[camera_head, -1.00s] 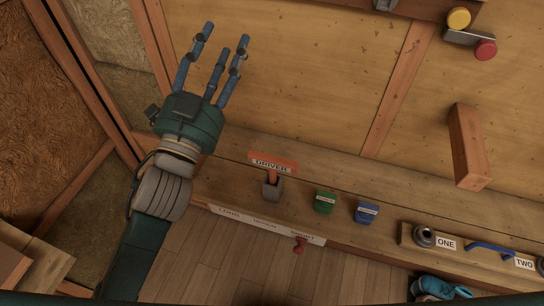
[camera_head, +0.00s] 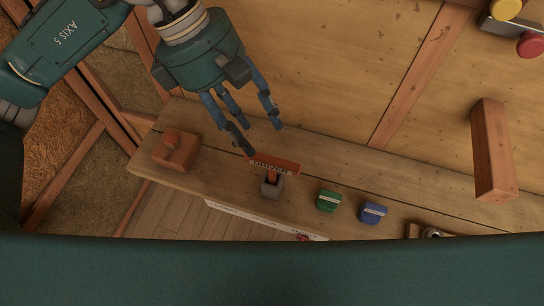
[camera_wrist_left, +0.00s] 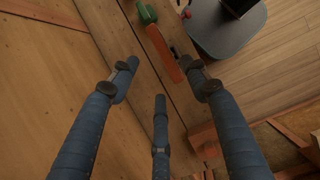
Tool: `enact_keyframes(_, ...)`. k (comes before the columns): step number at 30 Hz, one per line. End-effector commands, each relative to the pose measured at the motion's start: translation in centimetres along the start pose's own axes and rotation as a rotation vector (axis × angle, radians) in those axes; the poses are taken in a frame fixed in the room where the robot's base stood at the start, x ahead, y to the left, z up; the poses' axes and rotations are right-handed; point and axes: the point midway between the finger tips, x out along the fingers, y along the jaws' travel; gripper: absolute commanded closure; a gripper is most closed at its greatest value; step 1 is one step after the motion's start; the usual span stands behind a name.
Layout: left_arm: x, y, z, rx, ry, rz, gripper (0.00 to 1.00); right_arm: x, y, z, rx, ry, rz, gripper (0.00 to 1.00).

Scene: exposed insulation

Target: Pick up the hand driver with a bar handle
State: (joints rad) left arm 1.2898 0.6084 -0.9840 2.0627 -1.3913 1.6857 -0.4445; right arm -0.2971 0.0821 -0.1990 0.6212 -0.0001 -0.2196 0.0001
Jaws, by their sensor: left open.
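The hand driver (camera_head: 283,167) has an orange-red bar handle with a dark label band. It stands upright in a small grey square holder (camera_head: 271,189) on the wooden shelf. In the left wrist view the bar handle (camera_wrist_left: 163,53) lies ahead of the fingers, nearer the right finger. My left gripper (camera_head: 262,137) is open and empty. Its three blue fingers point down toward the bar, with the fingertips just above and left of it. One fingertip overlaps the bar's left end in the head view; I cannot tell if it touches. My right gripper does not show.
A green block (camera_head: 328,201) and a blue block (camera_head: 373,212) stand right of the holder. A wooden block (camera_head: 176,149) sits at the shelf's left end. A wooden post (camera_head: 491,150) juts from the wall at right. The shelf (camera_head: 222,158) has bare wood left of the driver.

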Motion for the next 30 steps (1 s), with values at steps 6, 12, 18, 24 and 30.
enact_keyframes(6, 3.0, -0.1, -0.5, 0.000, 0.018, -0.004, 0.53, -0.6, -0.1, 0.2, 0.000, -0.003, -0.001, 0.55)
enact_keyframes(12, 5.1, -0.1, -0.4, 0.001, 0.016, -0.001, 0.53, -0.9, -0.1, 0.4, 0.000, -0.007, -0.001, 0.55)
enact_keyframes(18, 7.1, -0.4, -0.2, 0.000, 0.014, -0.006, 0.53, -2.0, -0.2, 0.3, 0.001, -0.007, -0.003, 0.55)
enact_keyframes(24, 9.9, -0.4, -0.4, -0.001, 0.014, -0.003, 0.53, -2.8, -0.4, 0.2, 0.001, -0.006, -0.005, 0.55)
enact_keyframes(30, 10.6, -0.3, -0.4, 0.000, 0.014, 0.000, 0.53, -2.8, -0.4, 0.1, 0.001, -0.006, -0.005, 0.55)
